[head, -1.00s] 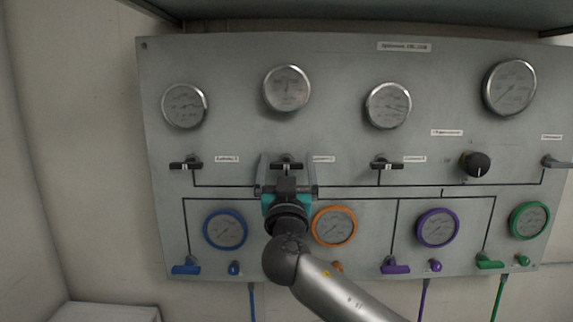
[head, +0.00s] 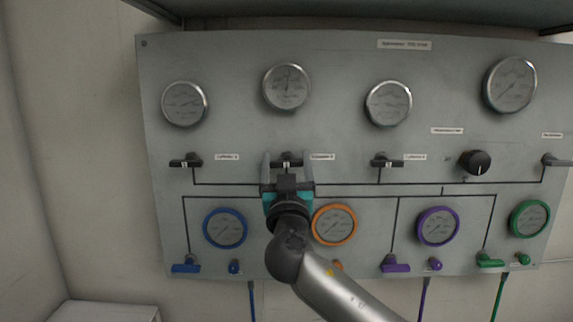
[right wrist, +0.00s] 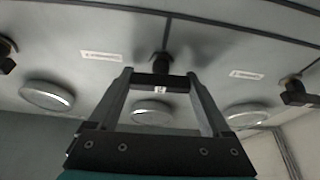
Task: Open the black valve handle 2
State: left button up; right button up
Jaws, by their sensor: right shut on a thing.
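The black valve handle 2 (head: 287,162) is the second black handle from the left in the panel's upper row, below a round gauge. It lies level, crosswise to the pipe line. My right gripper (head: 287,157) reaches it from below, one finger at each end of the bar. In the right wrist view the handle (right wrist: 161,82) spans between the fingertips, and the gripper (right wrist: 159,77) is shut on it. The gripper body hides part of the panel below the handle. My left gripper is not in view.
Similar black handles sit to the left (head: 186,163) and right (head: 387,163). A black knob (head: 476,163) is farther right. Blue (head: 225,229), orange (head: 334,225) and purple (head: 438,228) gauges line the lower row. A shelf (head: 350,12) overhangs the panel.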

jog(key=shift+f+n+y, duration=0.1)
jog(key=shift+n+y, duration=0.5)
jog(key=shift+n, duration=0.8)
jog(key=n+y, duration=0.1)
jog(key=n, duration=0.1)
jog(key=shift+r+n+y+p, duration=0.2)
jog(key=shift+n+y+p, duration=0.1)
jog(key=shift+y+p, duration=0.1)
jog(key=n+g+y+p, duration=0.1)
jog(key=n+p, duration=0.3)
jog(key=p, duration=0.1)
jog(key=n+g+y+p, duration=0.1)
jog(key=n+g+p, duration=0.1)
jog(key=n+p, duration=0.2)
jog(key=n+g+y+p, duration=0.1)
jog(key=n+p, duration=0.4)
jog(key=p, duration=0.1)
jog(key=shift+a+g+y+p, duration=0.1)
jog(key=shift+g+y+p, duration=0.2)
jog(key=shift+y+p, duration=0.1)
jog(key=shift+f+n+p, duration=0.15)
jog(key=shift+n+p, duration=0.55)
jog(key=shift+p, duration=0.1)
jog(key=o, duration=1.2)
jog(key=shift+c, duration=0.2)
jog(key=shift+g, duration=0.3)
